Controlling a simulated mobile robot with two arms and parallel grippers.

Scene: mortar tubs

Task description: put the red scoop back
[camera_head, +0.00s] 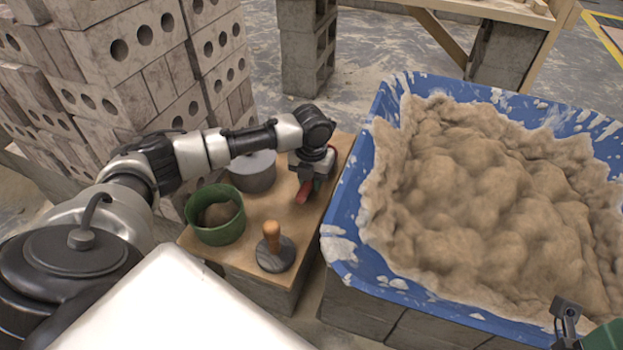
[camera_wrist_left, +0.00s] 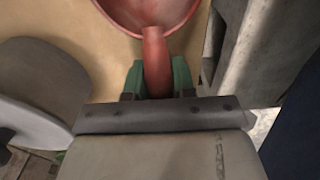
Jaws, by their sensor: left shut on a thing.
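My left gripper (camera_head: 308,178) reaches over a wooden board from the left and is shut on the handle of the red scoop (camera_head: 304,191). In the left wrist view the handle of the red scoop (camera_wrist_left: 154,50) is between the green fingertips of my left gripper (camera_wrist_left: 157,80). The scoop's round bowl is cut off at the top edge of that view. The scoop is over the board's far right part; I cannot tell whether it touches the board. A dark part with green beside it, maybe my right gripper (camera_head: 567,312), is cut off at the bottom right.
The wooden board (camera_head: 247,257) carries a green pot (camera_head: 216,215), a grey pot (camera_head: 252,171) and a wooden-handled float (camera_head: 275,247). A blue tub (camera_head: 347,215) full of mortar (camera_head: 480,190) stands close on the right. Stacked bricks (camera_head: 120,70) rise behind the arm.

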